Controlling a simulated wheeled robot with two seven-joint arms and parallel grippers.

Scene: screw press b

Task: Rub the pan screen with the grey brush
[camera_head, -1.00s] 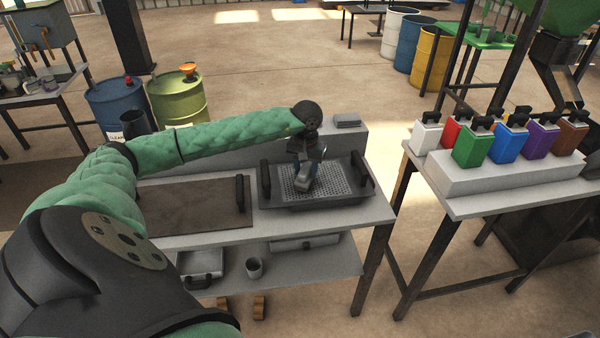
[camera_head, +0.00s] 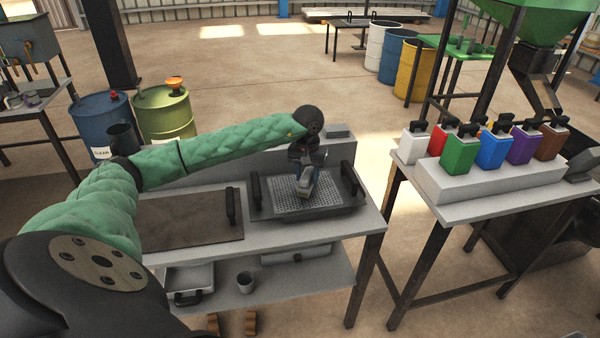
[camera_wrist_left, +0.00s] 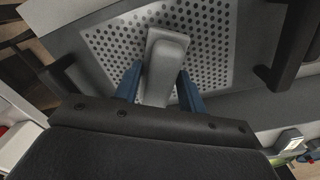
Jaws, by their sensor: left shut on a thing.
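The pan screen (camera_head: 325,196) is a perforated light metal sheet in a dark pan (camera_head: 287,212) with black handles on the bench. It also fills much of the left wrist view (camera_wrist_left: 205,30). My left gripper (camera_head: 305,180) is over the screen, pointing down, shut on the grey brush (camera_head: 304,188). In the left wrist view, its blue fingers (camera_wrist_left: 158,88) hold the brush (camera_wrist_left: 165,62) from both sides. The brush is over the holes of the screen; its underside is hidden, so I cannot tell whether it touches. My right gripper is not in view.
A dark flat plate (camera_head: 190,222) with a handle lies left of the pan. A lower shelf holds a tray (camera_head: 190,281) and a cup (camera_head: 245,283). A second table (camera_head: 480,204) on the right carries several coloured containers (camera_head: 495,148). Drums (camera_head: 165,113) stand behind.

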